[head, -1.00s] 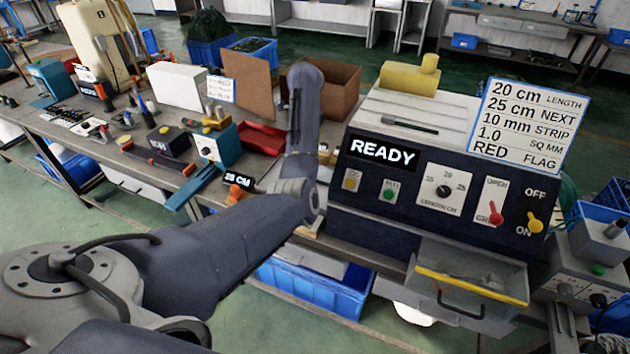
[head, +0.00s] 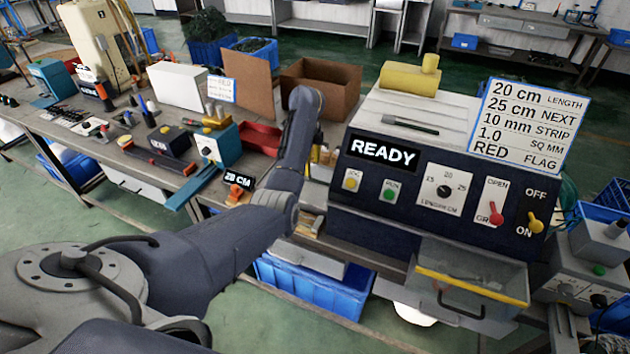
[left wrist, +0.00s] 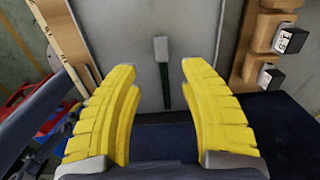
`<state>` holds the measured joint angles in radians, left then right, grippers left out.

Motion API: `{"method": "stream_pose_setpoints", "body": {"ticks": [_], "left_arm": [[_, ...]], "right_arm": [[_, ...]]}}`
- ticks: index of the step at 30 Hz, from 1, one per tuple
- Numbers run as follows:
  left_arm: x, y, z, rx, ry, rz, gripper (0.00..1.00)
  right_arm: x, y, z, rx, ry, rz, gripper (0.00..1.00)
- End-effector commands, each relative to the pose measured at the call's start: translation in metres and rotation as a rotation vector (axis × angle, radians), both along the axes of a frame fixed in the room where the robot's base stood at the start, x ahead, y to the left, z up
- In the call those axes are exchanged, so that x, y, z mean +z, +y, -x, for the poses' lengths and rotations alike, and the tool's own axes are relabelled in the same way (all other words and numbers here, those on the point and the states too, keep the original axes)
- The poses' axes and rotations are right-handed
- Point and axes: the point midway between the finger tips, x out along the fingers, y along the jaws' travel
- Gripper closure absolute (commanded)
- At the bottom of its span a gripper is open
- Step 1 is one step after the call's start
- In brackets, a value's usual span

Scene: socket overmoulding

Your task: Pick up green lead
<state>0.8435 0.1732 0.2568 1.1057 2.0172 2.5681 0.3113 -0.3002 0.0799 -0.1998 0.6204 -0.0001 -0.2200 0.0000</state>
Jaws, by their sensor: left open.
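The green lead (left wrist: 167,92) shows in the left wrist view as a short, thin, dark green strand with a pale grey end piece (left wrist: 160,49). It stands out against a flat grey surface, and its lower end runs down to a dark edge. My left gripper (left wrist: 158,68) is open, with its two yellow ribbed fingers on either side of the lead in the picture. Neither finger touches it there; the depth between them is hard to judge. In the head view my left arm hides most of this spot, and I cannot make out the lead. My right gripper is not in view.
Wooden holders with black numbered tags (left wrist: 290,40) stand right of the fingers, and a wooden strip (left wrist: 62,40) stands left. In the head view, the dark machine (head: 345,215) with its READY display is close to the right of my arm. A cardboard box (head: 335,88) stands behind.

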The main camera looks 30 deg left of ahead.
Motion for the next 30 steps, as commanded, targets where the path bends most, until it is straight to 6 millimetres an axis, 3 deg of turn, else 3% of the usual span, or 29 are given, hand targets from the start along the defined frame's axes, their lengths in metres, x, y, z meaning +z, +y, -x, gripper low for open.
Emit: {"method": "stream_pose_setpoints", "body": {"ticks": [8,21,30], "left_arm": [[-0.01,0.0,0.0,0.0,0.0,0.0,0.56],[-0.053,0.001,-0.003,0.001,0.0,0.0,0.56],[-0.057,0.001,-0.003,0.001,-0.001,0.001,0.56]], "right_arm": [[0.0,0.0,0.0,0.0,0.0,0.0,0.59],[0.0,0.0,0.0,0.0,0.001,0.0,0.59],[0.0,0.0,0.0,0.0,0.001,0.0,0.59]]}}
